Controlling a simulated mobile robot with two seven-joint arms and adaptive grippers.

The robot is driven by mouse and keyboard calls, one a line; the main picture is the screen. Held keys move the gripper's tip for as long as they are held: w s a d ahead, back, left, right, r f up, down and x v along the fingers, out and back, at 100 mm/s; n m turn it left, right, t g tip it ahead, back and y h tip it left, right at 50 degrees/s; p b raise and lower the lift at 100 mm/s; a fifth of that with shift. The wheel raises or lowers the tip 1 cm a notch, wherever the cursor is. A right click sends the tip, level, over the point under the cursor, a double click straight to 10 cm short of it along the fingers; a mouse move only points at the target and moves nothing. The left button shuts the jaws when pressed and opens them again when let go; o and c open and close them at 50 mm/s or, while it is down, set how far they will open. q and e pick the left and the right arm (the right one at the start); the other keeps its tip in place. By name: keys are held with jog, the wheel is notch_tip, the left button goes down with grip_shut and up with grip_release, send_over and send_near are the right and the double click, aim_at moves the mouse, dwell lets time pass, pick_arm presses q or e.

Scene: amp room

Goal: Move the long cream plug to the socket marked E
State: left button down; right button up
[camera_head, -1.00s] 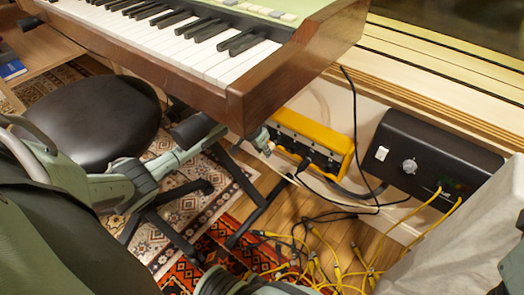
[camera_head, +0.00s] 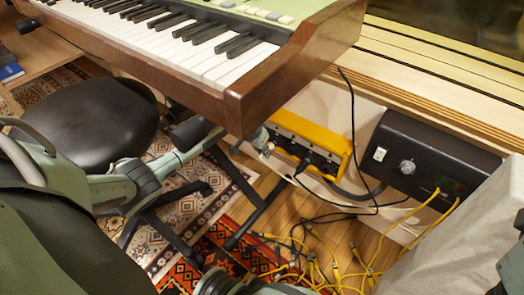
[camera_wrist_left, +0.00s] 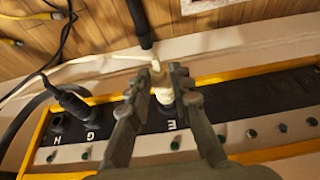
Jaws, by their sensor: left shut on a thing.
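The long cream plug (camera_wrist_left: 163,96) is between the fingers of my left gripper (camera_wrist_left: 160,72) in the left wrist view, with a cream lead running off to the left. My left gripper is shut on it. The plug stands over the black strip of the yellow socket box (camera_wrist_left: 38,140), right behind the letter E. Its lower end meets the place of the socket marked E; I cannot tell how deep it sits. In the head view my left gripper (camera_head: 263,143) is at the left end of the yellow box (camera_head: 335,146), under the keyboard. My right gripper is not in view.
A black plug (camera_wrist_left: 75,103) sits in the socket marked G, beside an empty socket (camera_wrist_left: 60,122). The keyboard (camera_head: 245,95) overhangs my left arm. A black control box (camera_head: 425,160) stands to the right. Yellow and black cables (camera_head: 315,265) lie tangled on the floor.

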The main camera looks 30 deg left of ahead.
pick_arm(q)
jog(key=shift+w, duration=0.25)
dwell(0.4)
jog(key=c, duration=1.3)
grip_release()
jog(key=shift+r, duration=0.1)
jog(key=shift+s+r, duration=0.2)
jog(key=shift+r, duration=0.05)
jog(key=s, duration=0.8)
jog(key=s+a, duration=0.1)
jog(key=s, duration=0.3)
jog(key=shift+r, duration=0.2)
jog(key=shift+s, duration=0.1)
